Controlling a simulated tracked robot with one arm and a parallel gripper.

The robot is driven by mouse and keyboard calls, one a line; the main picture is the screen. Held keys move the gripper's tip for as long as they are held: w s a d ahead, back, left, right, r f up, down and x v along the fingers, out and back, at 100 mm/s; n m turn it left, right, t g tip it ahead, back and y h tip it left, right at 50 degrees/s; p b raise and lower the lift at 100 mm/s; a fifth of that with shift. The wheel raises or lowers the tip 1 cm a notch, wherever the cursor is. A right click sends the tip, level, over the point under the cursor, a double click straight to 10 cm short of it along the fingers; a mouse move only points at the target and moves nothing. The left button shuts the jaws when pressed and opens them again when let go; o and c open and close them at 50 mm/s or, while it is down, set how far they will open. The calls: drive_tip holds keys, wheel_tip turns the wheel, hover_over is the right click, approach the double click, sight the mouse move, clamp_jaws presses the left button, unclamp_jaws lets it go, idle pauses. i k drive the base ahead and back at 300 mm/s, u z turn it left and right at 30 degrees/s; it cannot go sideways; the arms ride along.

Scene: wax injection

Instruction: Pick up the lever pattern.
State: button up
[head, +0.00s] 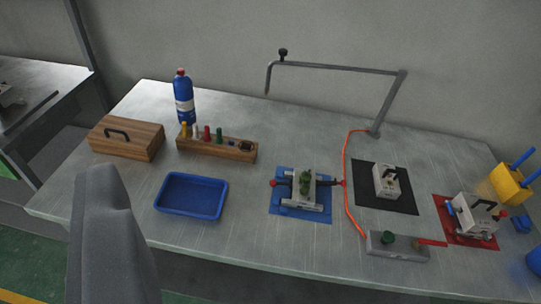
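On the blue mat (316,214) in the middle of the bench stands a grey metal fixture (299,198) with red-tipped handles at its sides. A grey block-shaped part of my own arm or gripper (110,240) rises at the lower left, in front of the bench's near edge. It is well apart from the fixture. No fingertips can be made out, and nothing is seen held.
An empty blue tray (191,177) lies left of the mat. Behind it are a tool rack (216,147), a wooden box (126,139) and a blue bottle (184,98). An orange hose (346,190) and a bent pipe (340,67) stand right and behind. Blocks sit on black (372,202) and red (451,231) mats.

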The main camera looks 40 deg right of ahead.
sight(305, 178)
drive_tip(key=z, duration=0.45)
drive_tip(key=i, duration=1.2)
drive_tip(key=z, duration=0.8)
